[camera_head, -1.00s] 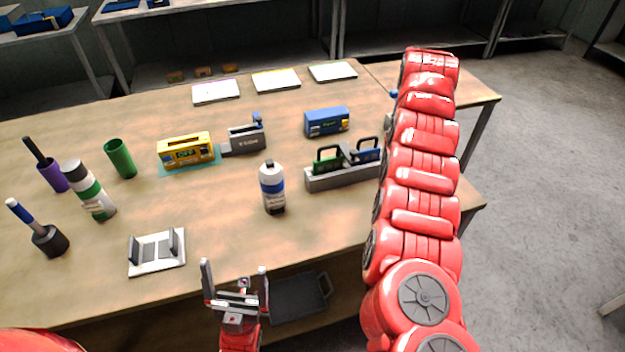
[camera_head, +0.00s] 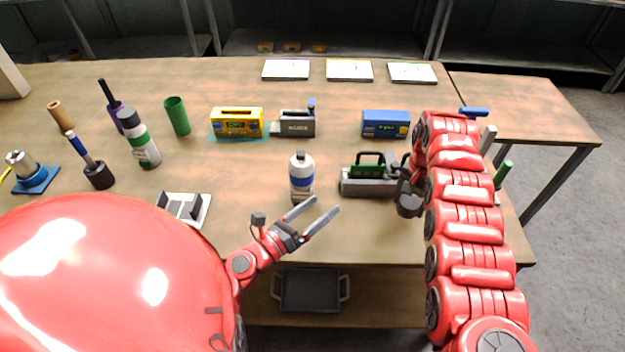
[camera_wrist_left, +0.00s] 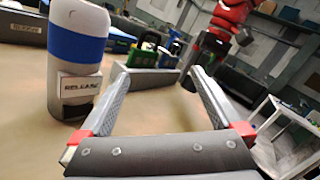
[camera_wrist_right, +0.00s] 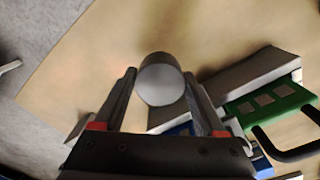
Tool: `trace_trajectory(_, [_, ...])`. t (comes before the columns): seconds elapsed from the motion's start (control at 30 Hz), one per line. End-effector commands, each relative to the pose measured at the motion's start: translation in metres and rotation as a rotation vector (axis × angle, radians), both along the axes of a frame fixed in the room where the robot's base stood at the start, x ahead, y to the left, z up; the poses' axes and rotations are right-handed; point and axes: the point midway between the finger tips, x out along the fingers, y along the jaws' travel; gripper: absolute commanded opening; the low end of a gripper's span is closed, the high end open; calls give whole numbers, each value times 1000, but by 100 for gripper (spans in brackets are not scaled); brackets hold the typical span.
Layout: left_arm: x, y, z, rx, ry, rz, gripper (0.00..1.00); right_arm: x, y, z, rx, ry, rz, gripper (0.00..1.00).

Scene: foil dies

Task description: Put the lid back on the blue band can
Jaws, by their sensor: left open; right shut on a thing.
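The blue band can (camera_head: 302,178) stands upright on the table, pale with a blue band. It also shows at the left of the left wrist view (camera_wrist_left: 78,70), with a "RELEASE" label. My left gripper (camera_head: 328,204) is open and empty, in front and to the right of the can, pointing right. My right gripper (camera_wrist_right: 163,95) is shut on a round grey piece (camera_wrist_right: 161,80), seen end-on; I cannot tell for sure that it is the lid. In the head view this gripper is by the holder's right end, partly hidden by my arm.
A grey holder (camera_head: 352,186) with a green-handled block (camera_head: 370,166) stands right of the can. A grey stand (camera_head: 184,208) lies to the left. Behind are a yellow box (camera_head: 236,122), a grey device (camera_head: 296,124) and a blue box (camera_head: 385,124). The table's front edge is close.

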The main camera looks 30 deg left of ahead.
Motion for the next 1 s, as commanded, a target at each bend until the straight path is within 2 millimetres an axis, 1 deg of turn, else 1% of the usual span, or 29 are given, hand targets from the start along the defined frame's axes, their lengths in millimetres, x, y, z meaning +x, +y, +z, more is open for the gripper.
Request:
trace_trajectory(0.03, [-2,20,-1,98,2,70,100,-7,12,-8,1,1,-4,22])
trace_trajectory(0.1, [-5,43,-3,224,11,151,100,-14,25,-16,4,1,-16,22])
trace_trajectory(0.2, [-11,69,-3,365,19,240,100,-24,41,-25,8,3,-26,22])
trace_trajectory(0.3, [-15,84,0,457,24,291,100,-30,49,-31,11,5,-35,22])
trace_trajectory(0.43, [-17,93,1,509,28,322,100,-34,55,-34,13,5,-40,22])
trace_trajectory(0.77, [-16,93,2,509,28,322,100,-34,55,-32,14,6,-40,22])
trace_trajectory(0.87, [-8,94,4,508,28,322,100,-34,55,-26,13,5,-40,22])
trace_trajectory(1.0, [16,95,7,507,24,321,100,-34,55,-14,14,6,-40,22])
